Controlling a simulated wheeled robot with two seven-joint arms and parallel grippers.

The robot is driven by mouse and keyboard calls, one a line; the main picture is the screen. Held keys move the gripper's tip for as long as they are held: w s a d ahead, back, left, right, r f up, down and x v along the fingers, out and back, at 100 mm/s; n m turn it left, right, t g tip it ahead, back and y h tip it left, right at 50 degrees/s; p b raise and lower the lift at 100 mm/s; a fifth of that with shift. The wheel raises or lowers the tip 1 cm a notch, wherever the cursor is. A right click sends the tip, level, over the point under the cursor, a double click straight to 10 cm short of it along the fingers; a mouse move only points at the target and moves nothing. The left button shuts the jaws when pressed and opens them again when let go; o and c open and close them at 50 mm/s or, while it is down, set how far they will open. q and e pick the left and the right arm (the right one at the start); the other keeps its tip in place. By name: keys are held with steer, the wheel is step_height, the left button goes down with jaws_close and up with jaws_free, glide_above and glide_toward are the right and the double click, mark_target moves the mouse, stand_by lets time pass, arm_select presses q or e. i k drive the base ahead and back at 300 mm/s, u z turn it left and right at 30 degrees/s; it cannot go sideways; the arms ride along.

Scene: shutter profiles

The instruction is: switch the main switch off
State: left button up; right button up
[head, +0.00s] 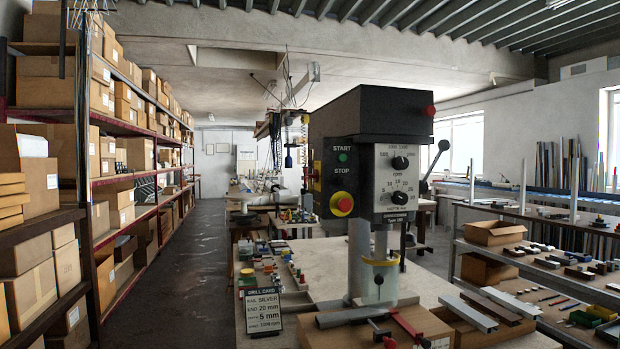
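A drill press with a black head (365,112) stands on the bench in the middle of the head view. Its front left face has a green button (342,157) under the word START. Below the word STOP is a round red button on a yellow ring (343,204). A red and yellow part (317,175) shows at the head's left edge, seen nearly edge-on. It may be the main switch, but its setting cannot be read. A red knob (430,111) sits on the head's right side. Neither of my grippers is in view.
A grey panel with dials (395,178) is on the drill's right face, with a black-knobbed lever (443,146) beside it. A drill card (263,310), profiles and a red clamp (411,327) are on the bench. Shelves of boxes line the left; an aisle (195,290) is clear.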

mark_target(315, 176)
steer(key=u, duration=1.35)
steer(key=i, duration=1.75)
steer(key=z, duration=2.7)
